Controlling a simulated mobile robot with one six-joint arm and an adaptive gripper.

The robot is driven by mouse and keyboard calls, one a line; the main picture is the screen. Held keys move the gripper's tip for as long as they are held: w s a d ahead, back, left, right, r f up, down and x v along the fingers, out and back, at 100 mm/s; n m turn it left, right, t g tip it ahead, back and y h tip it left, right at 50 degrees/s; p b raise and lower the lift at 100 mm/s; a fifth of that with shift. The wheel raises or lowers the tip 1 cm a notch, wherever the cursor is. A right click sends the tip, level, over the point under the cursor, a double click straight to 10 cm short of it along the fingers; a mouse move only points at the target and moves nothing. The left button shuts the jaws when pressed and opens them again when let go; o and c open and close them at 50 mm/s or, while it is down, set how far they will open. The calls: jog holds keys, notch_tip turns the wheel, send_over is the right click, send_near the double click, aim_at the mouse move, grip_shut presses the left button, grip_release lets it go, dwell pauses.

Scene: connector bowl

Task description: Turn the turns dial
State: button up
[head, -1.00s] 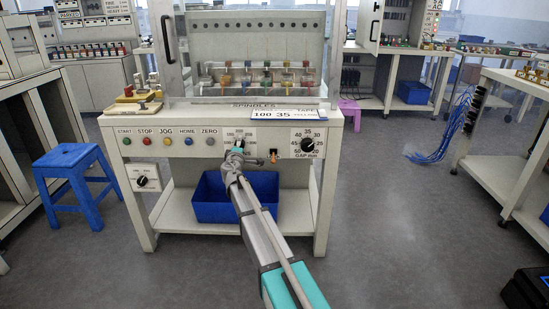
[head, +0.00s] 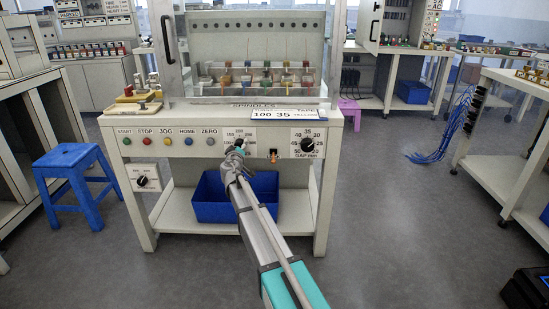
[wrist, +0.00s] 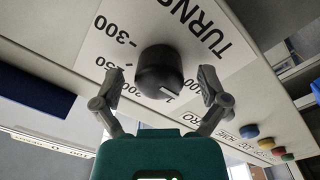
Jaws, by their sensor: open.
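The turns dial is a black round knob (wrist: 160,72) with a white pointer mark, on a white plate lettered TURNS in the wrist view. Its pointer faces the lower right there, towards a number starting with 1 that is partly hidden. My gripper (wrist: 160,86) is open, with one grey finger on each side of the knob. Gaps show between fingers and knob, so it does not hold it. In the head view my gripper (head: 239,152) is at the panel front, in front of the dial's plate (head: 240,132), and covers part of the knob.
Coloured buttons (head: 167,141) line the panel left of the dial. A display (head: 284,114) reads 100 35. A blue bin (head: 208,205) sits on the shelf below.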

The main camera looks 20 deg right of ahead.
jog(key=m, duration=0.2)
jog(key=shift+m, duration=0.4)
jog(key=v, duration=1.4)
jog(key=s+d+r+m+g+p, duration=0.2)
jog(key=s+d+r+g+p, duration=0.3)
jog(key=p, duration=0.6)
jog(key=s+d+r+m+g+h+p, duration=0.1)
jog(key=s+d+r+g+p, duration=0.4)
jog(key=s+p, duration=0.5)
jog(key=shift+s+d+m+p, duration=0.2)
jog(key=shift+s+m+p, duration=0.15)
jog(key=shift+m+p, duration=0.55)
jog(key=shift+r+g, duration=0.1)
jog(key=shift+g, duration=0.2)
